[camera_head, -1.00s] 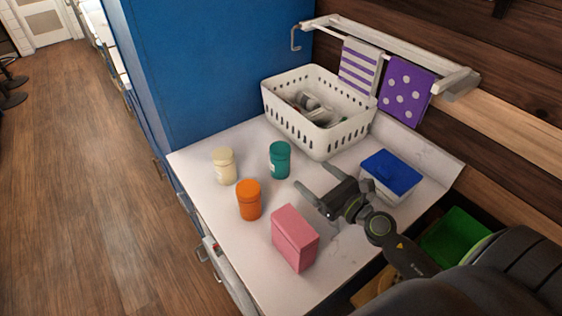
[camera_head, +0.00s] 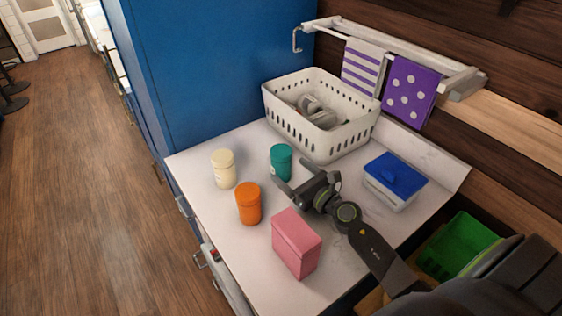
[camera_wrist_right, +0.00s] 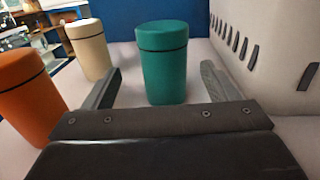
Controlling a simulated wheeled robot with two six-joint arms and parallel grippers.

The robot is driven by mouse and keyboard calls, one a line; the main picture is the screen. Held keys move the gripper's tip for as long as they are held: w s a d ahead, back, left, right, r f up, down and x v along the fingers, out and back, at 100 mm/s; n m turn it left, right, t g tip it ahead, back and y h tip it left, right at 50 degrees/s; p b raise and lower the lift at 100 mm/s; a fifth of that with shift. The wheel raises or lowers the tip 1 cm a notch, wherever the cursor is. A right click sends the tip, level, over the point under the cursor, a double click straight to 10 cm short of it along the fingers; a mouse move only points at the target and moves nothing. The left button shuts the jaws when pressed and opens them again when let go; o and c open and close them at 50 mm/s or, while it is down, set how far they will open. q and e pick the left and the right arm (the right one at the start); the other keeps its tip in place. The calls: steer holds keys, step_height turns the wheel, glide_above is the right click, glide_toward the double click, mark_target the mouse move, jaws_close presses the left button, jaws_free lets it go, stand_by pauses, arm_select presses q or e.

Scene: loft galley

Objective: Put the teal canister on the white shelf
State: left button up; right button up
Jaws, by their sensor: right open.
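The teal canister (camera_head: 281,162) stands upright on the white counter. My right gripper (camera_head: 291,177) is open and low over the counter, close to the canister on its near side. In the right wrist view the teal canister (camera_wrist_right: 163,65) stands straight ahead, between the lines of the two spread fingers, which do not close on it. I cannot tell how far it reaches in between them. My left gripper is not in view. A white wall rack (camera_head: 395,54) with hanging towels is at the back; I cannot tell whether any white shelf is in view.
A cream canister (camera_head: 223,168) and an orange canister (camera_head: 249,203) stand left of the teal one. A pink box (camera_head: 296,244) is nearer. A white basket (camera_head: 318,145) stands behind, and a blue-lidded container (camera_head: 394,180) at right. The counter's front left is bare.

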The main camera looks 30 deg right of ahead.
mark_target(276, 158)
steer(key=x, duration=0.8)
steer(key=shift+w+d+f+b, duration=0.2)
steer(key=shift+w+f+b, duration=0.05)
steer(key=shift+f+b, duration=0.15)
steer(key=shift+r, duration=0.1)
steer(key=shift+s, duration=0.1)
steer(key=shift+c, duration=0.8)
steer(key=c, duration=1)
